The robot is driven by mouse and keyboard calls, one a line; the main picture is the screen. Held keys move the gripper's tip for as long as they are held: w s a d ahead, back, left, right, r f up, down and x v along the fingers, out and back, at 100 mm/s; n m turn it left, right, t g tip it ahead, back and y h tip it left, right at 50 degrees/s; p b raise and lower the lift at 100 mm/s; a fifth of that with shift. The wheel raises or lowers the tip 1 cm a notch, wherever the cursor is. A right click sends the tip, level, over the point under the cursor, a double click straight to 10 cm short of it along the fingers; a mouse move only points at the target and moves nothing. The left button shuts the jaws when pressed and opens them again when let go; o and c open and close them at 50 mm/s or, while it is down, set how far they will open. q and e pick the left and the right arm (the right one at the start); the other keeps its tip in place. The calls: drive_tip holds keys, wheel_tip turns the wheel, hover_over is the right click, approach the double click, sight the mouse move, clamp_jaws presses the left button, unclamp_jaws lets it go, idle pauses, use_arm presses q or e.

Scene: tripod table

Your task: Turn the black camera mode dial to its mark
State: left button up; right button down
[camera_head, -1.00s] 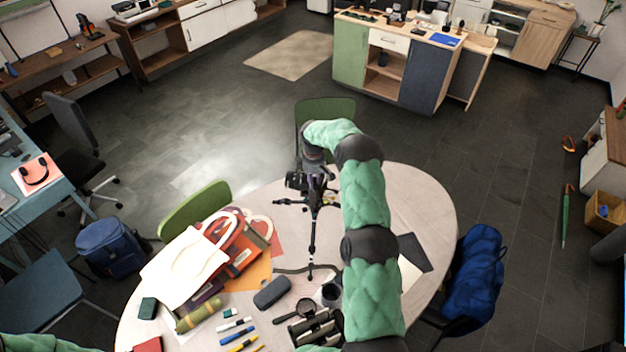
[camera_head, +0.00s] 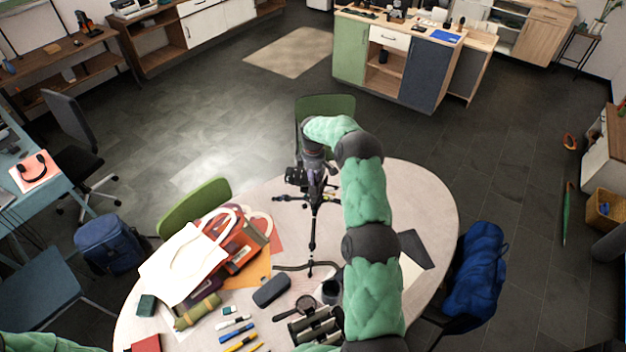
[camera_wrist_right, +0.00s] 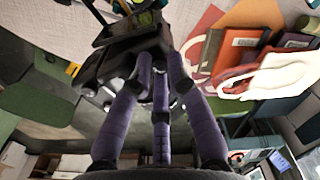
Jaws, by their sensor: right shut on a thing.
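The black camera (camera_head: 296,175) sits on a black tripod (camera_head: 313,215) that stands on the round table. My right gripper (camera_head: 316,172) is at the camera's right side in the head view. In the right wrist view its purple fingers (camera_wrist_right: 155,72) are closed in against the black camera body (camera_wrist_right: 105,62). They are shut on the mode dial, which the fingers hide. The dial's mark cannot be made out. My left gripper is out of the picture; only a bit of my left arm shows at the lower left.

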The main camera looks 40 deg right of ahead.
drive_tip(key=c, duration=1.5)
unclamp_jaws()
drive_tip(key=shift+o, duration=0.2)
wheel_tip(320, 180, up, 12)
